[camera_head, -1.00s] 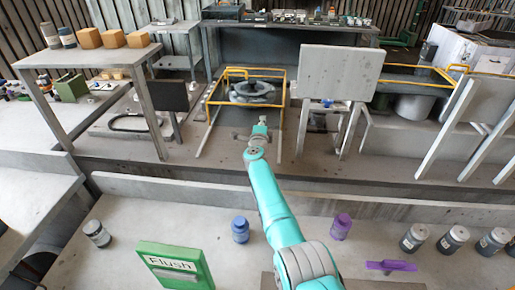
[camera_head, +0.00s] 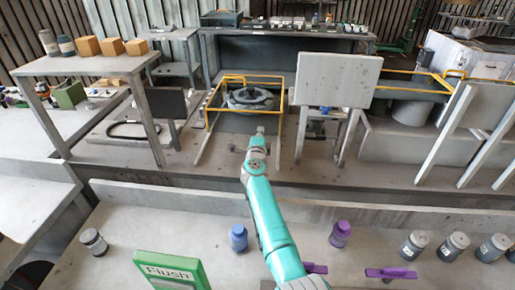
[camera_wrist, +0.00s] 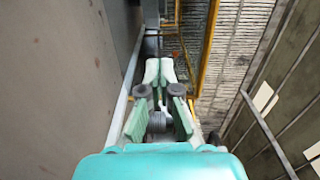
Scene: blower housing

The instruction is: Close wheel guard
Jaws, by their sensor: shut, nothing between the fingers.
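A yellow rail frame (camera_head: 252,76) surrounds a round grey wheel-like part (camera_head: 250,99) in the middle of the head view. I cannot tell which part of it is the wheel guard. My gripper (camera_head: 259,131) is just in front of the frame's near side in the picture; contact is unclear. In the wrist view my gripper (camera_wrist: 159,70) has its fingertips together with nothing between them. A yellow bar (camera_wrist: 209,45) runs past to the right of the fingers there, apart from them.
A grey upright panel (camera_head: 337,80) stands right of the frame, and a dark panel (camera_head: 157,104) stands left. A low ledge (camera_head: 150,192) crosses in front. Nearer lie a green Flush sign (camera_head: 165,268), a blue jar (camera_head: 238,238), a purple jar (camera_head: 340,234) and several grey jars.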

